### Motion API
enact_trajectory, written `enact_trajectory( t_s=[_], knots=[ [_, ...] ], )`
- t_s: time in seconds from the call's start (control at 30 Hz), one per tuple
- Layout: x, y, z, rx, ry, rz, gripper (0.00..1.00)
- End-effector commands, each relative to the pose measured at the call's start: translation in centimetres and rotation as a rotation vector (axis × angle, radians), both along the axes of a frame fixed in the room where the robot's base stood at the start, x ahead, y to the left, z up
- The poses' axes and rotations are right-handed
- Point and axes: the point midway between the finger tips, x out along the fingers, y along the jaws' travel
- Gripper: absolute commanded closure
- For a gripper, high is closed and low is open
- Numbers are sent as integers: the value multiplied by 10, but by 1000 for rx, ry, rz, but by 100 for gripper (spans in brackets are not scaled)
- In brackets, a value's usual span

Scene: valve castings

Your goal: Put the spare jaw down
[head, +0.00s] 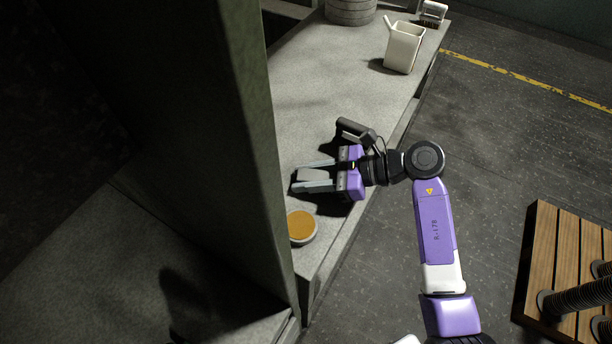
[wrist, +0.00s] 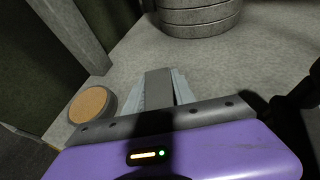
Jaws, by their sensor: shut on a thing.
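The spare jaw (head: 312,175) is a small grey block between the two fingers of my gripper (head: 313,176), above the grey bench top. In the wrist view the spare jaw (wrist: 159,88) shows as a flat grey bar with a pale finger of my gripper (wrist: 160,92) on each side. My gripper is shut on it. I cannot tell whether the jaw touches the bench.
A round tin with an orange-brown top (head: 301,226) stands on the bench (head: 300,95) close to my gripper. A dark green pillar (head: 225,120) rises at the bench's left. A pale jug (head: 404,48) and grey stacked rings (head: 350,10) stand farther back. Clear bench lies between.

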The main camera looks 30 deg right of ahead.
Motion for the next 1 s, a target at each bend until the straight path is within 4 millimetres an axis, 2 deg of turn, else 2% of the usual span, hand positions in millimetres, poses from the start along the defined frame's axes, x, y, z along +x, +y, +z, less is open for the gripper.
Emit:
enact_trajectory(
  t_s=[0.03,0.13,0.53,1.0],
  knots=[
    [0,0,2,1,-4,0,63],
    [0,0,2,0,-3,0,44],
    [-3,-5,1,0,1,0,44],
    [-36,-56,27,-1,-3,-2,44]
  ],
)
